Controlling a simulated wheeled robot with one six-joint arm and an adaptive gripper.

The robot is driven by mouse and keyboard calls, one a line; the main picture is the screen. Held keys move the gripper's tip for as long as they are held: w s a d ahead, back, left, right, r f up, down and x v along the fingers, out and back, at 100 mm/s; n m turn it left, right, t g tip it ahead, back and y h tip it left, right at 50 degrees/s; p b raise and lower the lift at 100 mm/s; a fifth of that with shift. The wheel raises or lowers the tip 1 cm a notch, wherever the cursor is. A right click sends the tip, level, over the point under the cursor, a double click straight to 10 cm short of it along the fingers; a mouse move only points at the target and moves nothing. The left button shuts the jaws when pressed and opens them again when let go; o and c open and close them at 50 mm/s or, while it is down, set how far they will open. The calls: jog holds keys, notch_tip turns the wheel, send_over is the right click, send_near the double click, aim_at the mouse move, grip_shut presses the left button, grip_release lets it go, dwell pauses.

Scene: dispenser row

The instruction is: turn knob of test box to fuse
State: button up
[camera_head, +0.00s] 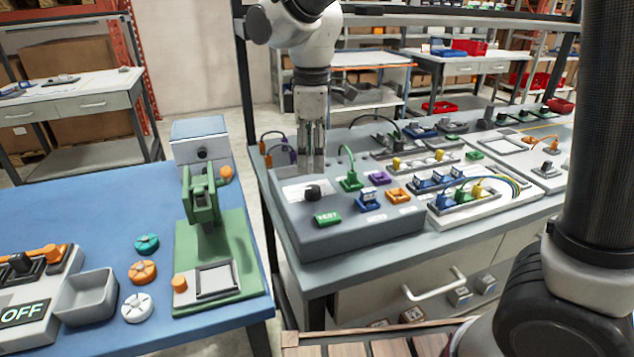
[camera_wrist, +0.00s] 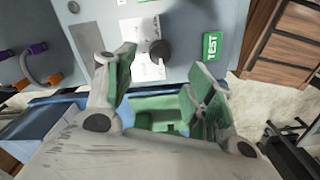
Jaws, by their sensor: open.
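The test box (camera_head: 350,236) is a grey box with a sloped top on the workbench in the middle of the head view. Its black round knob (camera_head: 312,193) stands on a white label plate at the left of the top, behind the green TEST button (camera_head: 327,218). My gripper (camera_head: 312,170) points down just above and behind the knob. In the wrist view the knob (camera_wrist: 159,49) shows beyond the fingertips, with the TEST button (camera_wrist: 212,46) to its right. My gripper (camera_wrist: 160,75) is open and empty, apart from the knob. The label print is too small to read.
On the box stand a green plug with cable (camera_head: 350,180), a blue block (camera_head: 367,200) and an orange block (camera_head: 398,195). A green press (camera_head: 203,200) stands on the blue table to the left. A wired fuse panel (camera_head: 465,205) lies to the right.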

aim_at(313, 188)
notch_tip(313, 188, down, 8)
jog(key=shift+r, duration=0.15)
dwell(0.3)
jog(key=c, duration=1)
